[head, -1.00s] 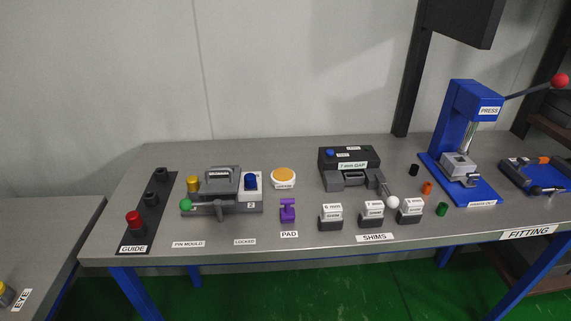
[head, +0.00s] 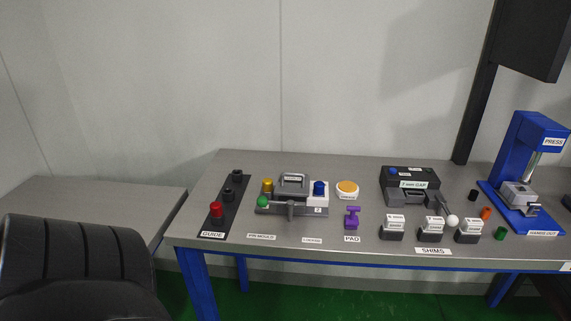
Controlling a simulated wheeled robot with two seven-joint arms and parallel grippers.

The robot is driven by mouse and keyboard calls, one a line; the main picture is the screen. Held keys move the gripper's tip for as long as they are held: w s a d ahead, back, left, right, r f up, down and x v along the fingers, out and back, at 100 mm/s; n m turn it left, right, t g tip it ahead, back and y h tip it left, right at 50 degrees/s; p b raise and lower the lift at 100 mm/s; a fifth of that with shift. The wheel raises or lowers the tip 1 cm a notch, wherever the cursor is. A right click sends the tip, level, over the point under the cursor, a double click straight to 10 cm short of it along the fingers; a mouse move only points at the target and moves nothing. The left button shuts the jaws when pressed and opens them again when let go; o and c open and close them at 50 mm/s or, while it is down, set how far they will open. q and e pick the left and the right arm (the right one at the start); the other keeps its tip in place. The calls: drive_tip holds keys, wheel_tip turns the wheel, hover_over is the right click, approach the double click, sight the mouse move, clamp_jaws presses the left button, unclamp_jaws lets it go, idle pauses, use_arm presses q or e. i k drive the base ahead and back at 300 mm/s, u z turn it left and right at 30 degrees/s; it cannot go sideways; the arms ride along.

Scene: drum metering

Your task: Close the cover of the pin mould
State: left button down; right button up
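The pin mould (head: 292,208) is a grey block on the left part of the steel bench. Its dark grey cover (head: 293,184) with a raised handle sits on top of the block. I cannot tell from this distance whether the cover lies fully shut. A lever with a green ball (head: 263,201) runs along the mould's front. A yellow knob (head: 268,184) stands at its left and a blue knob (head: 320,187) on a white block at its right. Neither of my grippers shows in the head view.
The guide strip (head: 229,200) with a red knob lies left of the mould. The orange-topped button (head: 347,188), purple pad tool (head: 352,217), shims (head: 432,229), dark gap fixture (head: 409,186) and blue press (head: 530,165) stand to the right. A black chair (head: 80,265) is at lower left.

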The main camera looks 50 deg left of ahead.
sight(289, 184)
drive_tip(key=k, duration=0.4)
drive_tip(key=u, duration=1.3)
